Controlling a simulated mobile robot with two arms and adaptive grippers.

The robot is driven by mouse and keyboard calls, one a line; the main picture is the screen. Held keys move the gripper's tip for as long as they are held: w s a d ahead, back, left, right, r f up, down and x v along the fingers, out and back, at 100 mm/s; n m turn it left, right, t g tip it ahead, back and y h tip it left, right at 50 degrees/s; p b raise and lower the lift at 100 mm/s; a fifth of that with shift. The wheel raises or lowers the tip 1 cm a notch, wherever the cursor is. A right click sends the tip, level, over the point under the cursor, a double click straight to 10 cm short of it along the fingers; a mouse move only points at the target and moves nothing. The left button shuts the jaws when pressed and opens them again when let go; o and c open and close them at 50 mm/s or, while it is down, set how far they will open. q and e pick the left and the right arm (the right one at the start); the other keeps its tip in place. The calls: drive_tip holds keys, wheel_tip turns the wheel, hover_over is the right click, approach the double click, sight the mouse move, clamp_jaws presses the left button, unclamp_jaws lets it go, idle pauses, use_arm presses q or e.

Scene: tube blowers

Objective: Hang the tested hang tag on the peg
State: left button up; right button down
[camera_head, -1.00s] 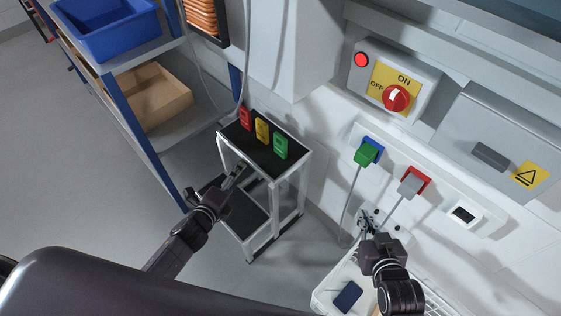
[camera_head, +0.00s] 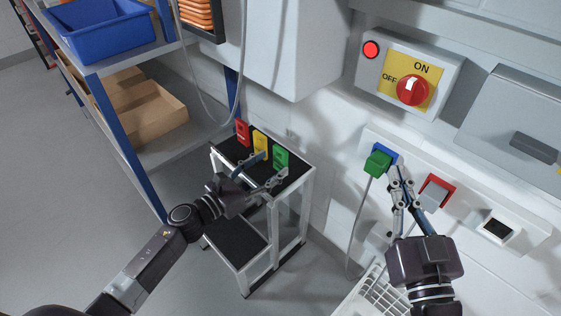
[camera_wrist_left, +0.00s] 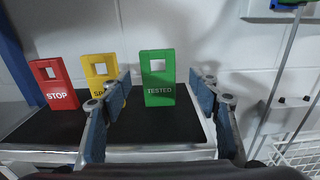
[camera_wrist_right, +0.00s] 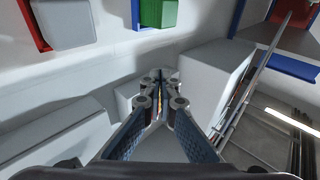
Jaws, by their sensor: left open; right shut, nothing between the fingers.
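The green tested tag (camera_head: 281,158) stands upright on the black top of a small cart. In the left wrist view, the tag (camera_wrist_left: 157,78) shows its "TESTED" label and a square hole near its top. My left gripper (camera_head: 274,167) is open in front of it. In that wrist view, the fingers (camera_wrist_left: 160,84) are on either side of the tag, apart from it. My right gripper (camera_head: 399,173) is shut and empty near the wall sockets; its closed fingertips (camera_wrist_right: 159,76) show in the right wrist view. Small dark knobs (camera_wrist_left: 282,100) on the wall may be pegs.
A yellow tag (camera_head: 260,143) and a red STOP tag (camera_head: 242,132) stand left of the green one on the cart (camera_head: 213,155). A white basket (camera_head: 372,299) is below. Shelves are left.

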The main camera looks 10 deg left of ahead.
sight(279, 158)
use_arm(q)
drive_tip(key=x, duration=0.4)
drive_tip(key=shift+w+d+f+b, duration=0.15)
drive_tip(key=shift+w+f+b, duration=0.05)
drive_tip(key=shift+w+b, duration=0.2)
drive_tip(key=c, duration=1.1)
use_arm(e)
drive_tip(key=r, duration=0.1)
drive_tip(key=r+t, duration=0.1)
drive_tip(key=s+r+t, duration=0.1)
drive_tip(key=r, duration=0.1)
drive_tip(key=shift+a+y, duration=0.15)
drive_tip(key=shift+y, duration=0.15)
use_arm(q)
drive_tip(key=shift+r, duration=0.1)
use_arm(e)
drive_tip(key=shift+w, duration=0.1)
